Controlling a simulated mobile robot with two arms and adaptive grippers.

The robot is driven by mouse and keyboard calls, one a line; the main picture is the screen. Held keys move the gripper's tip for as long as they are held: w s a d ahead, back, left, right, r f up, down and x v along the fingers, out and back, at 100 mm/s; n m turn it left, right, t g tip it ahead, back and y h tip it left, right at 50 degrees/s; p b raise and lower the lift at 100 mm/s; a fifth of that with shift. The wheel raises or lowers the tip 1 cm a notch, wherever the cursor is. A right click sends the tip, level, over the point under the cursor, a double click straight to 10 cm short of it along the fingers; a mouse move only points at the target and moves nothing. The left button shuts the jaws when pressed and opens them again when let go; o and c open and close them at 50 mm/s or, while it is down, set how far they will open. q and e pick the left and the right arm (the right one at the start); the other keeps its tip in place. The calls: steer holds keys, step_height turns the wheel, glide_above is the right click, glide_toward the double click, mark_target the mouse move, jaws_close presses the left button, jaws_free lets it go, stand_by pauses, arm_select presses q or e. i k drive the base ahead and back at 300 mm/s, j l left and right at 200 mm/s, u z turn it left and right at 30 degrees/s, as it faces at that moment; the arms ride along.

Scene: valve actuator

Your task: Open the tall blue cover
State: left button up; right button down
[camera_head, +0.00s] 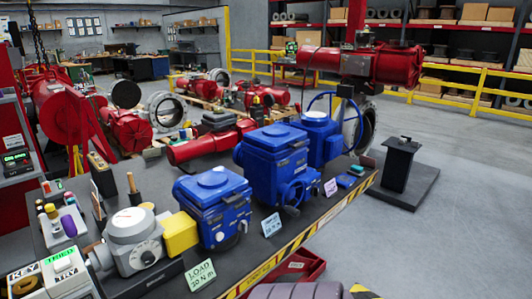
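Several blue valve actuators stand in a row on the dark workbench. The middle one (272,165) looks the tallest, with a blue lid (275,136) seated on its top and a handwheel low on its front. The nearer blue actuator (213,207) is shorter and has a round blue cap (213,180) on top. The farther one (318,136) has a round top and a large blue handwheel ring beside it. All these tops look closed. I cannot tell for certain which top is the tall blue cover. Neither of my grippers is in view.
The workbench (345,200) has a yellow-black striped front edge. A grey gauge unit (133,243) with a yellow block (180,233) stands at its near left. Small label cards stand along the front. A black pedestal (400,165) stands on the otherwise open floor at right.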

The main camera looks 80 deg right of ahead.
mark_target(274, 141)
steer(key=z, duration=2.7)
